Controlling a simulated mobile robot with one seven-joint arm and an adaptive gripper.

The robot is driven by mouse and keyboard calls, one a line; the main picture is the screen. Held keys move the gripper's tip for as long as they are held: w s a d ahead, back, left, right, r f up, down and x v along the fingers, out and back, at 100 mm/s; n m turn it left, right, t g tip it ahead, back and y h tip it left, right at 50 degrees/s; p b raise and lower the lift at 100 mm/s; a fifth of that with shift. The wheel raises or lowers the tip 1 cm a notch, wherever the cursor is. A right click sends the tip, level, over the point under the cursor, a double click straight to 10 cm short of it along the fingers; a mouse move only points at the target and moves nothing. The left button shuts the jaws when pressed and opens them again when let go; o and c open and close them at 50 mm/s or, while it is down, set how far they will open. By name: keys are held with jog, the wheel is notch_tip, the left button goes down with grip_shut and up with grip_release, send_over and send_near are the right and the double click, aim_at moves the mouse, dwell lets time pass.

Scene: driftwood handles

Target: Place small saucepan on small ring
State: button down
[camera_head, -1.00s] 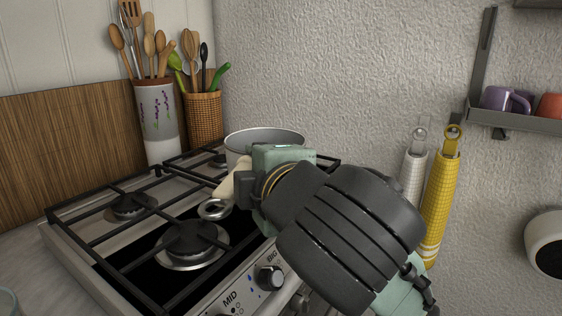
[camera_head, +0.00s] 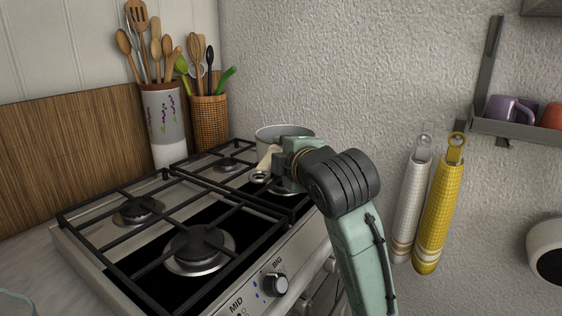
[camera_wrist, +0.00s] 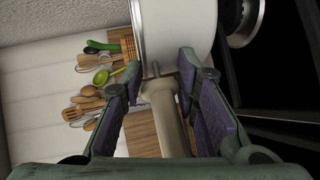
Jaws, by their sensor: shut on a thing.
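The small saucepan, pale grey-white with a cream handle, is at the far right of the stove in the head view (camera_head: 284,131). Its wall and handle also show in the wrist view (camera_wrist: 172,25). My gripper (camera_head: 279,160) is shut on the handle; in the wrist view the handle lies between the two fingers (camera_wrist: 162,72). The gripper hides much of the pan, and I cannot tell whether its base touches the grate. A small-looking burner ring (camera_head: 228,164) is at the back, left of the pan. Another burner (camera_head: 286,188) is partly hidden below my gripper.
Black grates cover the stove (camera_head: 150,235). Two nearer burners (camera_head: 199,248) (camera_head: 139,211) are bare. A utensil crock (camera_head: 166,125) and a wicker utensil holder (camera_head: 209,122) stand behind. The textured wall is close behind the pan. Silver and yellow hanging items (camera_head: 438,210) are at right.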

jog(key=shift+f, duration=1.2)
jog(key=shift+f, duration=0.15)
jog(key=c, duration=1.2)
grip_release()
jog(key=shift+r, duration=0.25)
jog(key=b+v, duration=0.1)
jog(key=v, duration=1.1)
jog(key=shift+f, duration=0.1)
